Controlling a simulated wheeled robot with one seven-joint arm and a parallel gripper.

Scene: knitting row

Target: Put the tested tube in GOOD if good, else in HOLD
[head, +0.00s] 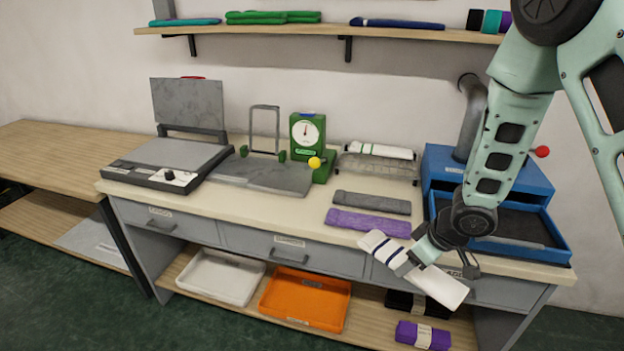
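My gripper (418,262) is at the front right of the bench, on a white knit tube (440,287) with dark blue stripes at its left end. The tube hangs tilted over the bench's front edge, with its middle between the fingers, and the gripper looks shut on it. A white tray (218,277) and an orange tray (303,298) stand on the lower shelf. Small labels on the drawers and trays are too small to read, so I cannot tell which place is GOOD or HOLD.
The bench holds a grey press (165,160), a green dial gauge (308,137) with a yellow knob, grey and purple tubes (368,222), a white tube (381,150) on a rack, and a blue box (447,160) with a blue tray. A purple bundle (422,335) lies below right.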

